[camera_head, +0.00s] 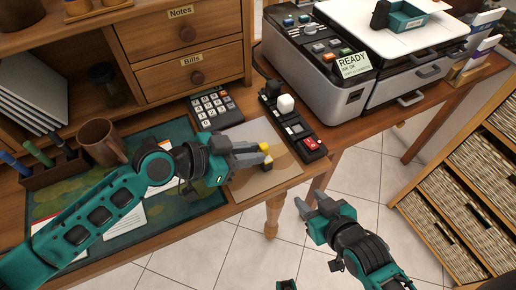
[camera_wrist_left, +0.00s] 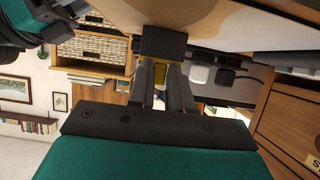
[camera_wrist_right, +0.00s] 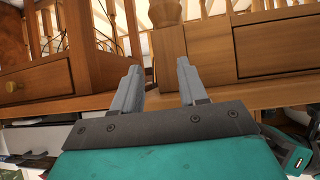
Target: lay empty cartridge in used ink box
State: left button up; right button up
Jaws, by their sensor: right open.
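A small cartridge with a yellow part and a dark part (camera_head: 266,147) is between the fingertips of my left gripper (camera_head: 262,154), low over a tan mat on the desk. In the left wrist view, the cartridge's dark block (camera_wrist_left: 163,43) sits at the tips of the fingers, with yellow showing between them. I cannot tell whether it touches the mat. A teal open box (camera_head: 408,24) stands on the white top at the back right, a black object beside it; its label is not readable. My right gripper (camera_head: 320,207) is open and empty, in front of the desk edge.
A printer (camera_head: 318,90) with a READY sign stands right of the desk drawers. A black control strip (camera_head: 293,125) and a calculator (camera_head: 215,108) lie behind the left gripper. A brown mug (camera_head: 102,142) and pen holder are at left. A wicker drawer unit (camera_head: 445,235) is at right.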

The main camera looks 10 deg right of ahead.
pick_arm(q)
grip_shut()
jog(key=shift+r+p, duration=0.6)
jog(key=shift+r, duration=0.1)
jog(key=shift+r+p, duration=0.35)
jog(key=shift+r, duration=0.1)
jog(key=shift+r+p, duration=0.35)
jog(key=shift+r, duration=0.1)
notch_tip(320, 180, up, 9)
jog(key=p, duration=0.5)
pick_arm(e)
notch_tip(320, 180, up, 7)
jog(key=shift+s+d+h, duration=0.25)
jog(key=shift+d+h, duration=0.05)
jog(key=shift+d, duration=0.15)
pick_arm(q)
jog(key=shift+f, duration=0.1)
pick_arm(e)
jog(key=shift+f, duration=0.1)
